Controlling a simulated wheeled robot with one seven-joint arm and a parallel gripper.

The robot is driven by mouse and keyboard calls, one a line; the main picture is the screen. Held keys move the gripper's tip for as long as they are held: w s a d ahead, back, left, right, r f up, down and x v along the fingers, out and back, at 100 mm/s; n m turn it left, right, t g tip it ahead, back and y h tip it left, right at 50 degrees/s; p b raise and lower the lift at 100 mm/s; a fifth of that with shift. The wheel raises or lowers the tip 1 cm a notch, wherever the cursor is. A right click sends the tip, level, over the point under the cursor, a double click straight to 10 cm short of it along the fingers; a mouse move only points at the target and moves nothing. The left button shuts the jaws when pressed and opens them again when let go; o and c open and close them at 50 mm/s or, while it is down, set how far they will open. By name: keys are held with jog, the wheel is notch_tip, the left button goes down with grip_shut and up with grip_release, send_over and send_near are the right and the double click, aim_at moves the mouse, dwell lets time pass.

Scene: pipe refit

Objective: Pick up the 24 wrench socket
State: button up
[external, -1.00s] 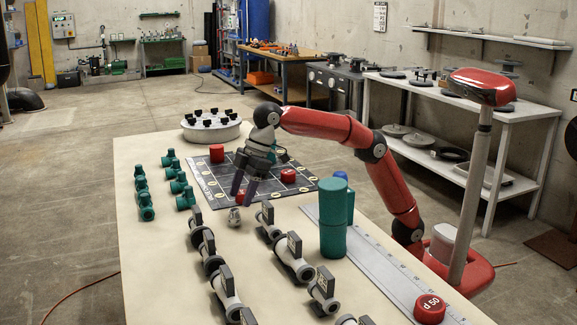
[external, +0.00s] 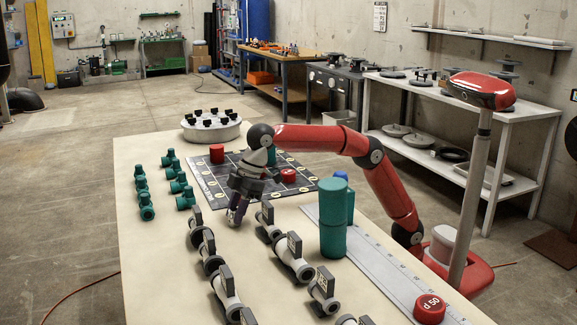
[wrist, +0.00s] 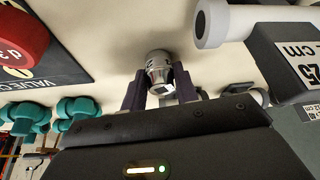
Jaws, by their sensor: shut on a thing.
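The wrench socket (wrist: 158,67) is a small silver metal cylinder with a square hole in its near end. In the wrist view it sits between my gripper's two dark fingers (wrist: 160,92), which are shut on it. Its number cannot be read. The socket is mostly hidden by the fingers there. I cannot tell whether it still touches the table.
Grey pipe pieces with dark plates (external: 293,258) stand close to the right and in front. Green valves (external: 146,207) line the left. A dark gridded mat (external: 220,184) with red caps (external: 217,153) lies behind. A tall green cylinder (external: 333,225) stands at right. Bare table lies front left.

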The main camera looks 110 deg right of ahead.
jog(key=shift+c, duration=1.2)
